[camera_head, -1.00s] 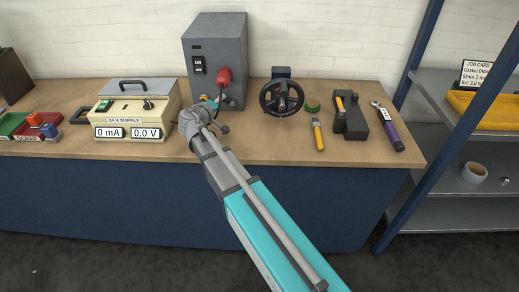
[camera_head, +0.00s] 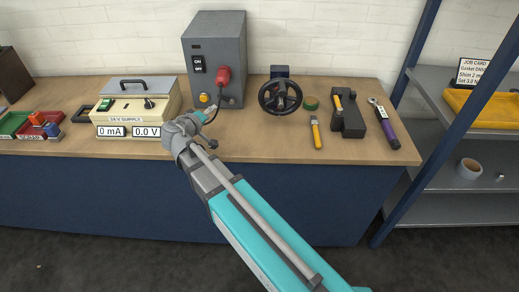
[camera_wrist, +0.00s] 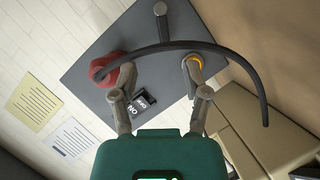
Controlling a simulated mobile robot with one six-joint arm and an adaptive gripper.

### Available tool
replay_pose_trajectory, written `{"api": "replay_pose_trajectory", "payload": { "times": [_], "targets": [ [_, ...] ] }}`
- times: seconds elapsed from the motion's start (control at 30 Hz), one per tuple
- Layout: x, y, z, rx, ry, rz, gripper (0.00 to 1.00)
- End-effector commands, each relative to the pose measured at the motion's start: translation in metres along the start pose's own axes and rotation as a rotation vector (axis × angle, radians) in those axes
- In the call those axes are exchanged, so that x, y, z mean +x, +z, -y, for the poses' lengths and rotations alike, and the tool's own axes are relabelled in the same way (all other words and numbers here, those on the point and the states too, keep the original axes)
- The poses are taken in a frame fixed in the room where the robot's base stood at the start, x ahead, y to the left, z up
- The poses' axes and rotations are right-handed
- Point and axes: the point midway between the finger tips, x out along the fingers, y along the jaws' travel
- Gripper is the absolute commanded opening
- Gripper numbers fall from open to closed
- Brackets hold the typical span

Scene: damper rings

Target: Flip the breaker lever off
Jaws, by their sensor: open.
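The grey breaker box (camera_head: 216,60) stands at the back of the bench. Its black breaker switch (camera_head: 198,64), marked ON and OFF, is at the upper left of its front. The switch also shows in the wrist view (camera_wrist: 143,101), between my gripper's fingers in the picture. I cannot tell the lever's position. My gripper (camera_head: 209,112) is open and empty, in front of the box's lower front.
A black cable (camera_head: 218,113) hangs from the red plug and crosses the wrist view. The cream power supply (camera_head: 138,110) stands left of the box. A black handwheel (camera_head: 280,97) stands to the right. Bare bench (camera_head: 260,140) lies right of my arm.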

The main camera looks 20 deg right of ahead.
Motion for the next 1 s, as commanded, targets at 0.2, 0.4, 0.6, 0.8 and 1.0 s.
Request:
{"api": "replay_pose_trajectory", "payload": {
  "times": [0.2,0.4,0.6,0.8,1.0],
  "targets": [
    [0.008,0.025,-0.013,0.02,-0.049,0.096,0.6],
    [0.014,0.051,-0.021,0.04,-0.108,0.194,0.6],
    [0.017,0.078,-0.029,0.063,-0.177,0.294,0.6],
    [0.016,0.104,-0.036,0.085,-0.253,0.393,0.6],
    [0.012,0.127,-0.043,0.108,-0.335,0.485,0.6]
  ]
}}
